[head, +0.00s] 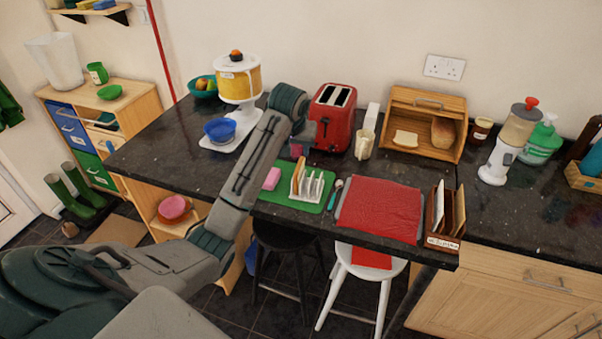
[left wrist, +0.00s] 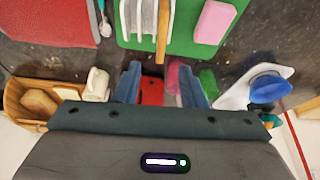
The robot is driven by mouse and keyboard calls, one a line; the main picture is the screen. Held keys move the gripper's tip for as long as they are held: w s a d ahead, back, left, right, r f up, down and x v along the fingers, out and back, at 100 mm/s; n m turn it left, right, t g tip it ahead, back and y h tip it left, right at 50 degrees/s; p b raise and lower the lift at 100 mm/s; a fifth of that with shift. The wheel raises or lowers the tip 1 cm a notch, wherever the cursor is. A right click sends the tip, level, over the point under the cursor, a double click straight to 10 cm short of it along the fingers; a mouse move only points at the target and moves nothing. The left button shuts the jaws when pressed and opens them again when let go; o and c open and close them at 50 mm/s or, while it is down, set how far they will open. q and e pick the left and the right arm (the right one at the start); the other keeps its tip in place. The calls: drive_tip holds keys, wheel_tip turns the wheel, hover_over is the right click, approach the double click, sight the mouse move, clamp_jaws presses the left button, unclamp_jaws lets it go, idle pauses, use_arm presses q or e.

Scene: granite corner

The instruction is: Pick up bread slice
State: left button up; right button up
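A bread slice (head: 298,171) stands upright at the left end of the white toast rack (head: 313,186) on a green board (head: 288,204). Its brown edge shows at the top of the left wrist view (left wrist: 162,35). Another pale slice (head: 405,139) lies in the wooden bread bin (head: 395,100) beside a loaf (head: 443,132). My left gripper (head: 301,138) is above the counter, behind the rack and left of the red toaster (head: 334,118). In the left wrist view its fingers (left wrist: 160,88) are apart, with nothing held between them. My right gripper is not in view.
A pink block (head: 271,179) lies on the board left of the rack. A red mat (head: 380,209) and a letter holder (head: 443,225) are right of it. A cream jug (head: 364,145) stands beside the toaster. A white-based dispenser (head: 238,85) stands left.

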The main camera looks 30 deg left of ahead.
use_arm(q)
drive_tip(key=p, duration=0.2)
hover_over(299, 164)
drive_tip(key=s, duration=0.2)
drive_tip(key=f, duration=0.2)
drive_tip(key=d+f, duration=0.1)
drive_tip(key=f, duration=0.1)
drive_tip(key=shift+w+f, duration=0.15)
drive_tip(key=shift+f, duration=0.15)
drive_tip(key=shift+w+a+f+p, duration=0.15)
drive_tip(key=shift+f+p, duration=0.15)
drive_tip(key=shift+p, duration=0.1)
drive_tip(key=p+x, duration=0.2)
drive_tip(key=x, duration=0.1)
drive_tip(key=shift+f, duration=0.1)
drive_tip(key=shift+w+a+f, duration=0.15)
drive_tip(key=shift+w+f, duration=0.05)
drive_tip(key=shift+f, duration=0.45)
clamp_jaws()
